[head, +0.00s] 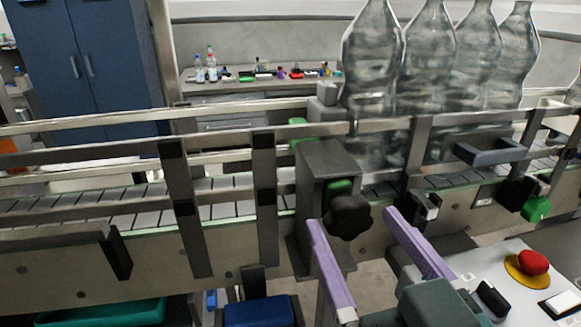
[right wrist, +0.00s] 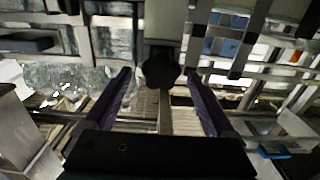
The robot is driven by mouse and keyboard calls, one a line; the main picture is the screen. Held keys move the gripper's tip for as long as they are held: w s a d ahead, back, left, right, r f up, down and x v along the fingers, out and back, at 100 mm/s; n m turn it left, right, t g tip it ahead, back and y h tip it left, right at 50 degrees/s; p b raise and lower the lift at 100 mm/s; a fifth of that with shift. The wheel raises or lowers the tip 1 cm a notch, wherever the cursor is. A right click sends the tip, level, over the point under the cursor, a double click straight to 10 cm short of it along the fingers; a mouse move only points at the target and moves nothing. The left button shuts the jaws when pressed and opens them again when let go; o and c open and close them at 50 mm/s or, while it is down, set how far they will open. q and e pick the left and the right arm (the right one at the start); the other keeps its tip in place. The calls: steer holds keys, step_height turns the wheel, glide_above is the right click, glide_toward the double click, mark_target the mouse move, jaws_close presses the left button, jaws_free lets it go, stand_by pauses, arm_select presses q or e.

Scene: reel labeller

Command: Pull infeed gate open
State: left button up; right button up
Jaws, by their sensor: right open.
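The infeed gate appears to be the grey metal housing (head: 325,165) on the near side of the conveyor, with a green part inside and a black lobed knob (head: 349,216) on its front. In the right wrist view the dark round knob (right wrist: 160,71) sits straight ahead, centred. My right gripper (head: 353,220) is open, its purple fingers pointing at the housing, one on each side of the knob in the picture. It holds nothing. In the right wrist view the knob lies between the fingertips (right wrist: 160,75); whether they reach past it I cannot tell. My left gripper is not in view.
Several clear bottles (head: 372,60) stand on the conveyor (head: 120,208) right of the housing. Metal guide rails (head: 90,155) run along it. A control panel with a red button (head: 533,262) is at lower right. A blue bin (head: 260,313) and a green bin (head: 100,314) sit below.

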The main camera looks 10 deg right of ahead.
mark_target(338, 197)
steer(key=w, duration=0.6)
steer(key=shift+w+a, duration=0.1)
steer(key=shift+a, duration=0.05)
jaws_close()
stand_by(0.5)
